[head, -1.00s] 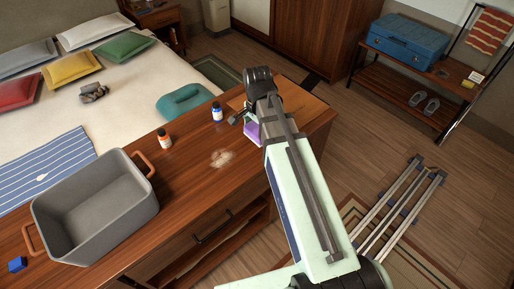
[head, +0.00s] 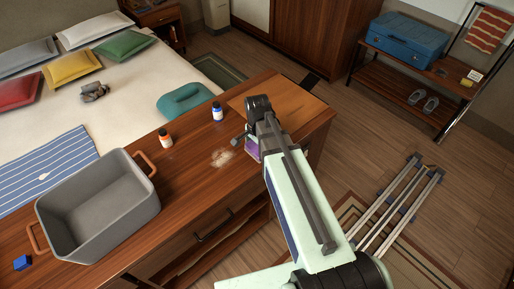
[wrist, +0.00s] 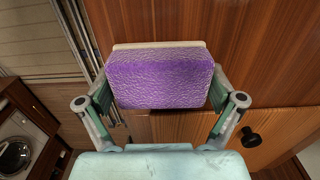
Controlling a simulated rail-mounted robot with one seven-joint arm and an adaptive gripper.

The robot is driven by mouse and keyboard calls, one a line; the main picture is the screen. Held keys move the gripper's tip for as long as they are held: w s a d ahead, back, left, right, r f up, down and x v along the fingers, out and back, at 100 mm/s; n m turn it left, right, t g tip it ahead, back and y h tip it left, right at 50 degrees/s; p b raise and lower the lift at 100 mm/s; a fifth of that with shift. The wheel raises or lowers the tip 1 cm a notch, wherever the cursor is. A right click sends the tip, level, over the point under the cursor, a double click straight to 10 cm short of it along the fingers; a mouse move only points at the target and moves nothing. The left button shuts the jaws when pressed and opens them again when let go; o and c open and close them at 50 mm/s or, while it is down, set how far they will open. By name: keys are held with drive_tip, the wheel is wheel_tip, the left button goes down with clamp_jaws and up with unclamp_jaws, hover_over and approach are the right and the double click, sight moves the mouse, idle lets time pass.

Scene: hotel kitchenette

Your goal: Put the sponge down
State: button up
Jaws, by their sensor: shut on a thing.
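The sponge (wrist: 160,80) is a purple block with a cream layer along its far edge. My gripper (wrist: 160,92) is shut on it, with one finger on each short side. In the head view, a purple part of the sponge (head: 252,149) shows beside my arm, near the front edge of the wooden counter (head: 190,180). My arm hides most of my gripper there. In the wrist view, the sponge appears over the counter's edge, with wood behind it; whether it touches the wood I cannot tell.
A pale powdery patch (head: 222,157) lies left of the sponge. An orange-labelled bottle (head: 165,138) and a blue bottle (head: 217,112) stand behind it. A lighter board (head: 285,100) lies behind my gripper.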

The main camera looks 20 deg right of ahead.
sight(257, 147)
drive_tip(key=shift+f, duration=0.2)
drive_tip(key=o, duration=0.7)
drive_tip(key=shift+r+b, duration=1.4)
drive_tip(key=shift+r, duration=4.75)
